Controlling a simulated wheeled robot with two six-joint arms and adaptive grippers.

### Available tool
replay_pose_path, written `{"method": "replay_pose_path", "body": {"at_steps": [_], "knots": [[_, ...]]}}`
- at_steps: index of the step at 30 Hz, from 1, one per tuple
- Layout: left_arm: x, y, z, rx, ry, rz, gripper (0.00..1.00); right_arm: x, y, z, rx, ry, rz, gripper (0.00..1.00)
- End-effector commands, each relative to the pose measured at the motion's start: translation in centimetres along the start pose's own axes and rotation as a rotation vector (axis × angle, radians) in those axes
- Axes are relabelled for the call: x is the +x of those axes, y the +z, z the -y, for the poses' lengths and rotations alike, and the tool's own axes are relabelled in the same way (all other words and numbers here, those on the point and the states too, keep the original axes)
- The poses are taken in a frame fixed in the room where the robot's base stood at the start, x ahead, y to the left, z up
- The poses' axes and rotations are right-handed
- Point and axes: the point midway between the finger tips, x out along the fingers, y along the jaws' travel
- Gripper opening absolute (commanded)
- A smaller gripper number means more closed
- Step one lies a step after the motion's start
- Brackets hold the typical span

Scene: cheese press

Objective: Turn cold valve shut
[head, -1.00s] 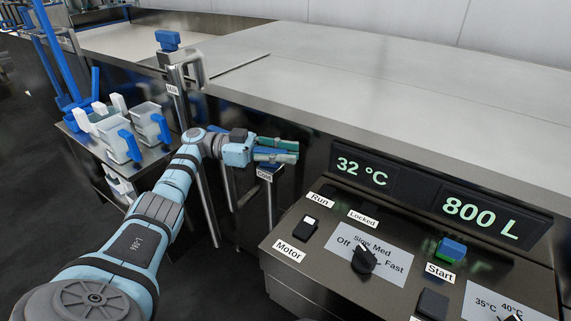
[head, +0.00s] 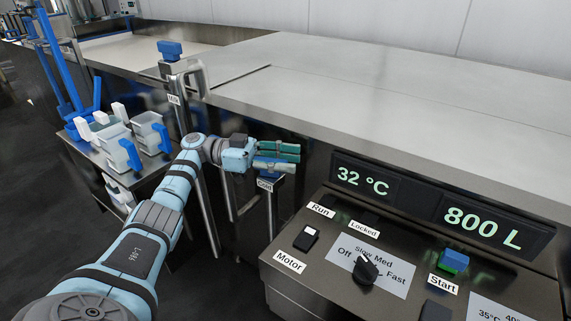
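The cold valve (head: 270,180) has a blue handle on a post, with a label reading Cold just below its top. It stands left of the control panel, in front of the steel vat. My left gripper (head: 282,156) is right above the handle, with its fingers pointing right. Its fingers lie close together and partly cover the handle. I cannot tell whether they touch it or grip it. My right gripper is out of view.
A taller valve post with a blue handle (head: 170,50) and a label stands behind my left arm. The control panel (head: 325,275) with knob and buttons is at the right. A side table (head: 100,155) with white and blue containers is at the left.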

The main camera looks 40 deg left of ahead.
Motion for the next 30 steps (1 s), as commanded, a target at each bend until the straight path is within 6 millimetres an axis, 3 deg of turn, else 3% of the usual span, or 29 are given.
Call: {"method": "replay_pose_path", "body": {"at_steps": [9,12,19,23,28,30], "knots": [[0.0,-7.4,-0.1,0.003,0.001,0.000,0.38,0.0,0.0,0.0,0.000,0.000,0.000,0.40],[0.0,-8.5,-0.1,0.001,0.001,0.000,0.38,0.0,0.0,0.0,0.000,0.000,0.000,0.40],[0.0,-8.8,-0.1,-0.001,0.001,0.000,0.38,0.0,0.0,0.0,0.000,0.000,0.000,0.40],[0.0,-9.2,-0.1,-0.001,0.001,0.000,0.58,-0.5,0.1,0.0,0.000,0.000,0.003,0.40],[0.0,-12.3,-0.1,0.000,0.001,0.000,0.85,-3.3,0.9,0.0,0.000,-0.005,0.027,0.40],[0.0,-13.5,-0.1,0.000,0.001,0.000,0.87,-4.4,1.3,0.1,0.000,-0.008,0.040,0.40]]}}
